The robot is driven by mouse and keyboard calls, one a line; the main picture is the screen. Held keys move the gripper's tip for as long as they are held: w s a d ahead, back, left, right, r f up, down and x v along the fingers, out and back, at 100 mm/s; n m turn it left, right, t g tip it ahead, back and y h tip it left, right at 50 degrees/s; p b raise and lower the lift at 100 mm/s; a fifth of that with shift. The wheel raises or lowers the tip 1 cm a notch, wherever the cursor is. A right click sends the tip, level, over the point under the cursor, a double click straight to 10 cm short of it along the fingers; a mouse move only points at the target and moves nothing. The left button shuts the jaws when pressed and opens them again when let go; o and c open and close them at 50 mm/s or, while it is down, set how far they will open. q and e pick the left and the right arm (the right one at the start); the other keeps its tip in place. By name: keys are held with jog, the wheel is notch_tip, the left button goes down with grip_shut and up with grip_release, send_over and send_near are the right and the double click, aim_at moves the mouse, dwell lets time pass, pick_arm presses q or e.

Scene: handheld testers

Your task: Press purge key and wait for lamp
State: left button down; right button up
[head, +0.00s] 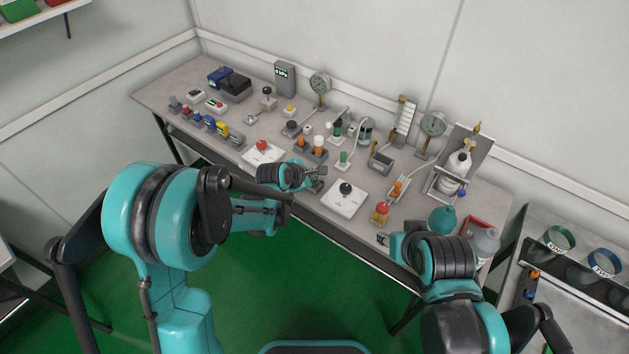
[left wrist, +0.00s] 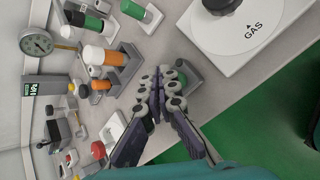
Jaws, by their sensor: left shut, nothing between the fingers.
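My left gripper (head: 318,178) is shut and empty over the front part of the bench; its fingertips also show in the left wrist view (left wrist: 168,79). A grey block with a green part (left wrist: 154,111) sits just behind and under the fingers, partly hidden by them; I cannot tell whether they touch it. I cannot read which control is the purge key.
A white plate marked GAS (left wrist: 246,32) with a black knob lies beside the left gripper. A red-knobbed white plate (head: 263,153) is to its left. Gauges and bottles line the back and right.

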pick_arm(q)
jog(key=shift+f, duration=0.1)
jog(key=shift+f+b, duration=0.35)
jog(key=shift+b, duration=0.1)
jog(key=shift+f, duration=0.45)
dwell(0.7)
jog(key=shift+r, duration=0.1)
jog(key=shift+r+p, duration=0.35)
jog(key=shift+r, duration=0.45)
jog(key=shift+r+p, duration=1.9)
jog(key=shift+r, duration=0.65)
